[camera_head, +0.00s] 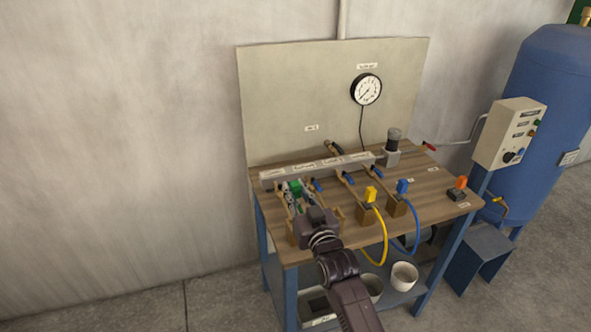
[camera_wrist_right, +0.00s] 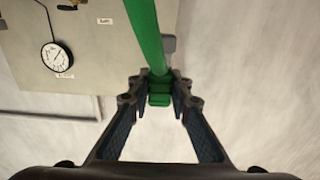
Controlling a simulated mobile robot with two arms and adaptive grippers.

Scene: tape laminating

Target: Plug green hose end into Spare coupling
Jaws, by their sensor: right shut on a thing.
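My right gripper (camera_head: 295,192) is at the left end of the workbench, close in front of the grey manifold bar (camera_head: 318,166). It is shut on the green hose end (camera_wrist_right: 158,98), which sits between its fingertips (camera_wrist_right: 160,90) in the right wrist view. The green hose (camera_wrist_right: 146,35) runs from there out of the top of that view. A small grey part (camera_wrist_right: 169,44) shows behind the hose; I cannot tell whether it touches the hose end. Labels on the bar are too small to read, so I cannot tell which coupling is Spare. My left gripper is not in view.
Yellow (camera_head: 370,194) and blue (camera_head: 403,187) hose ends stand in wooden holders on the bench (camera_head: 436,190), their hoses looping over the front edge. Blue-handled valves lie along the bar. A gauge (camera_head: 367,89) hangs on the back panel. An orange-topped part (camera_head: 460,185) is at right.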

